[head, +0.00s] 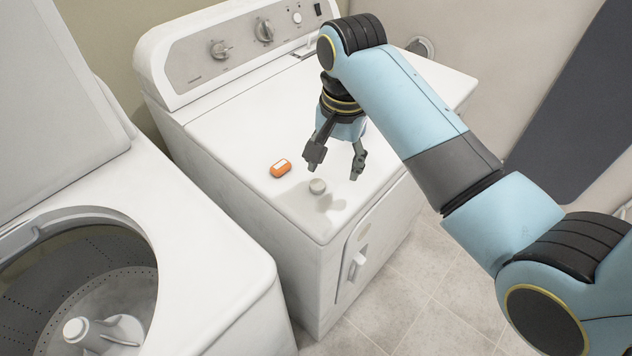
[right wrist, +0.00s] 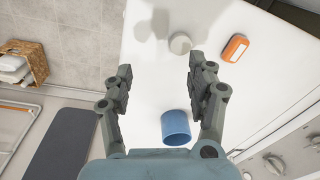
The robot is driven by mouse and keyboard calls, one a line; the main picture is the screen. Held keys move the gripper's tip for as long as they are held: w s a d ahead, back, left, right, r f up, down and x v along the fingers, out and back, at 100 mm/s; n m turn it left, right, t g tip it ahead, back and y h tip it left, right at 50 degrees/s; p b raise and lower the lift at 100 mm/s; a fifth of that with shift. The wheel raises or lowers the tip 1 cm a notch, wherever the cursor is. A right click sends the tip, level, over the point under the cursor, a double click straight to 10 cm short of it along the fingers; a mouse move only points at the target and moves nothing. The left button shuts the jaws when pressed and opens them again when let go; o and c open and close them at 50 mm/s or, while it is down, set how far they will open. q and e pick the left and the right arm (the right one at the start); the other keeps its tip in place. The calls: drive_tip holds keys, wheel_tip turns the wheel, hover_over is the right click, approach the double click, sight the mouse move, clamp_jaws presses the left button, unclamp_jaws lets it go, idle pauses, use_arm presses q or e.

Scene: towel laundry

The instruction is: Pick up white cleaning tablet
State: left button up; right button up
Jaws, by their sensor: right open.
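The white cleaning tablet (head: 317,186) is a small round whitish piece on top of the dryer (head: 235,133), near its front edge. It also shows in the right wrist view (right wrist: 180,43), beyond the fingertips. My right gripper (head: 336,168) is open and empty above the dryer top, just behind and above the tablet, not touching it. In the right wrist view its two fingers (right wrist: 160,72) are spread, with bare white surface between them. My left gripper is in neither view.
An orange item with a white label (head: 281,168) lies left of the tablet. A blue cup (right wrist: 176,127) stands on the dryer top in the right wrist view. The open washer (head: 215,255) is at left. A wicker basket (right wrist: 33,62) is away on the floor side.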

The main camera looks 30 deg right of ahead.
wheel_tip(320, 180, up, 3)
drive_tip(key=w+a+m, duration=0.1)
drive_tip(key=w+m, duration=0.1)
drive_tip(key=w, duration=0.1)
hover_over(317, 189)
drive_tip(key=f, duration=0.5)
drive_tip(key=shift+s+d+p, duration=0.1)
drive_tip(key=shift+d+p, duration=0.2)
drive_tip(key=shift+p, duration=0.05)
wheel_tip(317, 189, down, 4)
drive_tip(key=shift+a+f+p, duration=0.1)
drive_tip(key=shift+a+p, duration=0.05)
drive_tip(key=shift+p, duration=0.2)
drive_tip(key=shift+f, duration=0.5)
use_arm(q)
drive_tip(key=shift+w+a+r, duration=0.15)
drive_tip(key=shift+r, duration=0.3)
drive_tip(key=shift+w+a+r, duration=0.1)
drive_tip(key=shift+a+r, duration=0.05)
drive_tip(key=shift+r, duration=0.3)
use_arm(e)
drive_tip(key=c, duration=0.9)
